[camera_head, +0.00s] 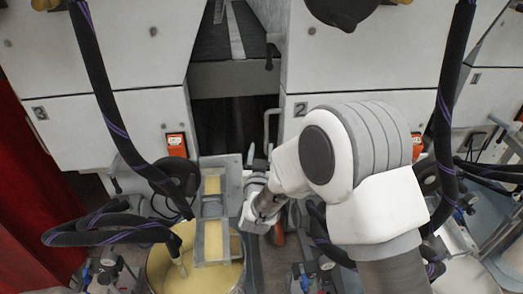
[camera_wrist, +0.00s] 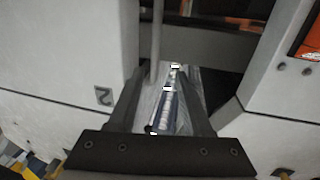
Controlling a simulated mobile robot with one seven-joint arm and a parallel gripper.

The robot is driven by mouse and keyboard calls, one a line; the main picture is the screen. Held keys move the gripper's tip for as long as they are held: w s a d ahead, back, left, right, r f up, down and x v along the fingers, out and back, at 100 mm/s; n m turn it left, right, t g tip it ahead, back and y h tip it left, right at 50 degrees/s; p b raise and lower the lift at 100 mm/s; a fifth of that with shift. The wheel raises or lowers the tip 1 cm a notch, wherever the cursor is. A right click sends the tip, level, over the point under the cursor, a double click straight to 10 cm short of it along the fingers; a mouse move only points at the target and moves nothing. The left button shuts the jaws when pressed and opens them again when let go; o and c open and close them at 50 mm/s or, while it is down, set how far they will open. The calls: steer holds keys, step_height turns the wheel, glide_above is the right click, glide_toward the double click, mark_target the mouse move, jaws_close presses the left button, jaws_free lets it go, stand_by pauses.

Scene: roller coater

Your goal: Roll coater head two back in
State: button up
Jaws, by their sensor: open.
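The coater head by the "2" plate (camera_head: 300,108) has a pale panel (camera_head: 345,66) and an upright metal handle bar (camera_head: 268,128) at its left edge. In the wrist view the "2" plate (camera_wrist: 103,96) is left of my fingers, and the handle bar (camera_wrist: 157,42) rises from between them. My gripper (camera_head: 257,186) is low beside the panel's left edge; its fingertips are hard to make out in the head view. In the wrist view my gripper (camera_wrist: 163,82) is open, its fingers apart. I cannot tell whether the bar touches a finger.
A metal tray frame (camera_head: 213,258) stands over a round drum of yellow liquid (camera_head: 180,274), left of my gripper. A dark gap (camera_head: 236,122) separates the panels. Black hoses (camera_head: 108,90) hang in front. An orange box (camera_head: 177,145) is on the left panel. A red curtain (camera_head: 35,190) is at far left.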

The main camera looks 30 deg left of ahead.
jaws_close()
steer(key=m+g+h+p, duration=0.6)
steer(key=m+g+p, duration=0.55)
steer(key=m, duration=2.25)
glide_toward(423, 183)
steer(key=s+d+r, duration=0.2)
steer(key=s+r, duration=0.1)
steer(key=s, duration=0.3)
steer(key=shift+g, duration=0.45)
steer(key=shift+w+a+f+b, duration=0.55)
steer(key=shift+w+a+f, duration=0.4)
steer(key=shift+f, duration=0.6)
steer(key=shift+w+a+f+b, duration=0.5)
steer(key=shift+w+a+f, duration=0.4)
steer(key=shift+f, duration=0.65)
steer(key=shift+w+a+f+b, duration=0.65)
steer(key=shift+w+f, duration=0.45)
steer(key=shift+f, duration=0.45)
